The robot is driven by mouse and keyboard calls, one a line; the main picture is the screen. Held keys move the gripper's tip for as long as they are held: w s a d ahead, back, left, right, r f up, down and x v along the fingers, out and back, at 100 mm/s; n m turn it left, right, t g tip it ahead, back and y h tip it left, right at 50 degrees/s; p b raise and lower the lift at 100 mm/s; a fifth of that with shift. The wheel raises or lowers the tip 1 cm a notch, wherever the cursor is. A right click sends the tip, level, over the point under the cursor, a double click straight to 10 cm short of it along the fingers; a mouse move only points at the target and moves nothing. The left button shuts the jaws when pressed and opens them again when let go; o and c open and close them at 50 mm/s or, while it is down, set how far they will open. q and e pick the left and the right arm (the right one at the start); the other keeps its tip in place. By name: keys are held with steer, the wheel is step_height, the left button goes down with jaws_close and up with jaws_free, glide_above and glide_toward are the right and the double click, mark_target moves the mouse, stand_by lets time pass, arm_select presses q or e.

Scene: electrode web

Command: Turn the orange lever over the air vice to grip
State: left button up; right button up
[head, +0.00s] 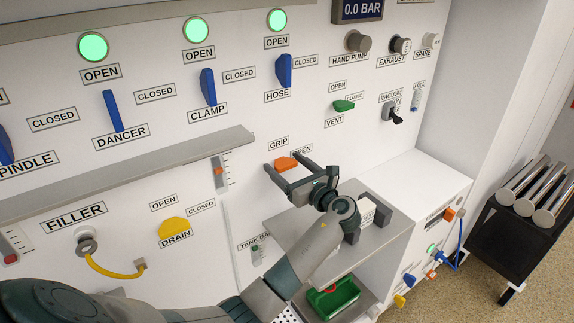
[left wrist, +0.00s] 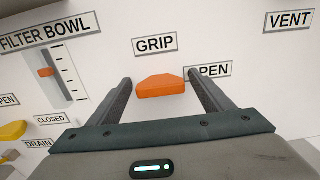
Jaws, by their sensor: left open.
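The orange lever (head: 286,164) sits on the white panel below the GRIP label (head: 278,142) and left of the OPEN label (head: 301,151). Its narrow end points right, toward OPEN. In the left wrist view the lever (left wrist: 162,86) lies between my two fingers, with a gap on each side. My left gripper (head: 286,166) is open and reaches toward the panel around the lever. One finger partly covers the OPEN label. The air vice (head: 364,214) appears to be the block with dark jaws on the grey shelf, partly hidden by my left arm. My right gripper is not in view.
The grey shelf (head: 392,232) juts out below the lever. A green tray (head: 334,298) is beneath it. The green VENT lever (head: 343,106) is up to the right and the yellow DRAIN lever (head: 174,229) down to the left. A grey ledge (head: 120,178) runs along the left.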

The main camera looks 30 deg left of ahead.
arm_select(q)
steer(key=c, duration=0.8)
steer(key=shift+c, duration=1.2)
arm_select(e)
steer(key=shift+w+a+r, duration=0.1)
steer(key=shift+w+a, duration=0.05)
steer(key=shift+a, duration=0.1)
